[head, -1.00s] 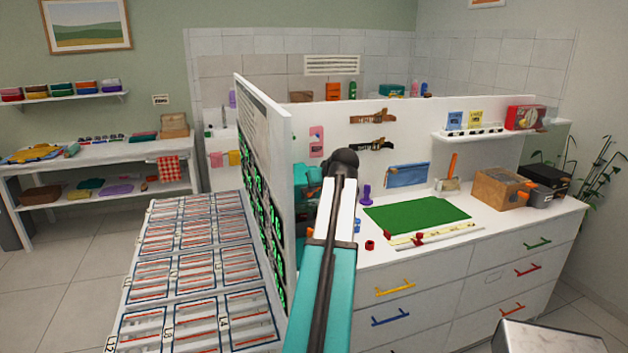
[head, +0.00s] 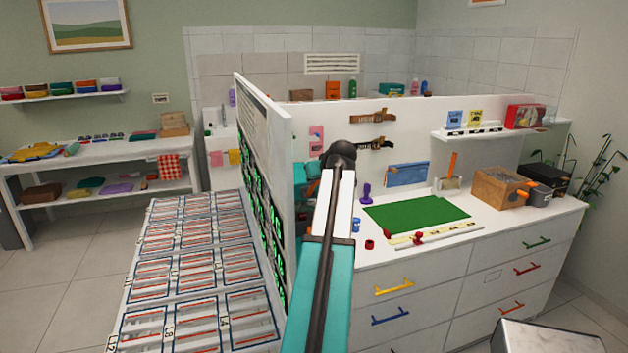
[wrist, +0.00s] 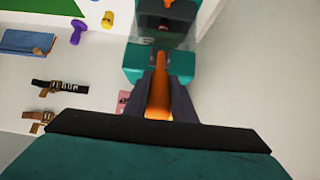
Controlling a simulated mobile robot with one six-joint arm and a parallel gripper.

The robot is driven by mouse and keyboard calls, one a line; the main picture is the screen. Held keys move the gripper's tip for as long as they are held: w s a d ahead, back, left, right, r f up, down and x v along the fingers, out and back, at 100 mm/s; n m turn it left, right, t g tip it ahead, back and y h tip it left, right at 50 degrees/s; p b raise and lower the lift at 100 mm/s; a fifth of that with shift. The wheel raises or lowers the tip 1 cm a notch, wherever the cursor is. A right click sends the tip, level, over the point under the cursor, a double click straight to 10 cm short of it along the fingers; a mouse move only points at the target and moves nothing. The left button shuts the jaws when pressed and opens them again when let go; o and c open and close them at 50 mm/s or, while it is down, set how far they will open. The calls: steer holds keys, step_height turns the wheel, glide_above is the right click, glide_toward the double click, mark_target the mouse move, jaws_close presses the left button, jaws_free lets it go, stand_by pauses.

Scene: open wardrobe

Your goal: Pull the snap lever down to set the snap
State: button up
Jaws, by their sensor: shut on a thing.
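The snap lever (wrist: 160,84) is an orange bar in the wrist view, running from the teal snap press (wrist: 146,66) back between my fingers. My gripper (wrist: 161,80) has its two dark fingers shut on the lever, one on each side. The press's upper part shows an orange piece on a dark inset at the top of the view. In the head view, a small teal part of the press (head: 299,174) shows between the white panel and my arm; my arm hides the rest and my gripper. I cannot tell the lever's angle or whether a snap is in the press.
A tall white panel (head: 282,150) stands just left of my arm. Right of it are a green mat (head: 417,213), a purple stamp-like piece (head: 366,193) and a blue pouch (head: 408,173). Two straps (head: 371,117) hang on the back wall. The mat's top is clear.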

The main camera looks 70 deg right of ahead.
steer(key=shift+r, duration=0.25)
steer(key=shift+w+d+r, duration=0.55)
steer(key=shift+d+r, duration=0.1)
steer(key=o, duration=1)
steer(key=shift+a, duration=0.1)
steer(key=shift+o, duration=0.5)
steer(key=shift+f, duration=0.1)
steer(key=shift+s, duration=0.1)
steer(key=p+v, duration=0.3)
steer(key=v, duration=0.5)
